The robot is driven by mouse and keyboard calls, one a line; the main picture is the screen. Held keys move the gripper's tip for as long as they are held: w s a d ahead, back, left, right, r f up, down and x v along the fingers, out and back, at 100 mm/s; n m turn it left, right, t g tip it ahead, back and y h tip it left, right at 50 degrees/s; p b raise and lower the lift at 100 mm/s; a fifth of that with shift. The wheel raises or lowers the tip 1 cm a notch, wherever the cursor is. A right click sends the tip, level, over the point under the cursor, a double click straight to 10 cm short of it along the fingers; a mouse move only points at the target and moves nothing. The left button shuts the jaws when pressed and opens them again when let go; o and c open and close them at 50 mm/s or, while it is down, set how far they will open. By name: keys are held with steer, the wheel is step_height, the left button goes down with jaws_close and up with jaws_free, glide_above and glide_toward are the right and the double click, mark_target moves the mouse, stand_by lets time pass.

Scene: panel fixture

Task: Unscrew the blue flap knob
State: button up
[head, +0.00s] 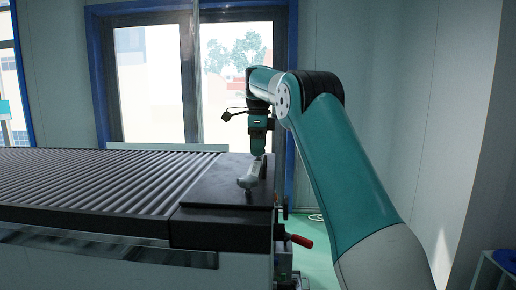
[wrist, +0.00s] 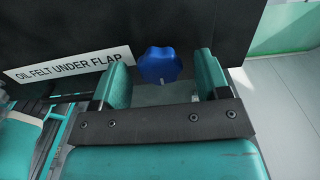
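The blue flap knob (wrist: 160,66) shows in the wrist view, on a black panel (wrist: 185,25) to the right of a white label reading "OIL FELT UNDER FLAP" (wrist: 75,66). My gripper (wrist: 163,75) is open, with one teal finger to the left of the knob and one to the right. Gaps show on both sides, so the fingers are apart from the knob. How far the fingertips stand from the panel is hard to tell. In the head view, my gripper end is over or behind the dark end block of the machine, and I cannot make out the knob there.
A ribbed dark bed (head: 100,180) fills the left of the head view, ending in a dark block (head: 222,215) with a grey handle (head: 249,175) on top. A red-handled lever (head: 300,241) sticks out at the right side. Open floor lies right of the machine.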

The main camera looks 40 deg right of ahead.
steer(key=c, duration=0.9)
steer(key=shift+n, duration=0.3)
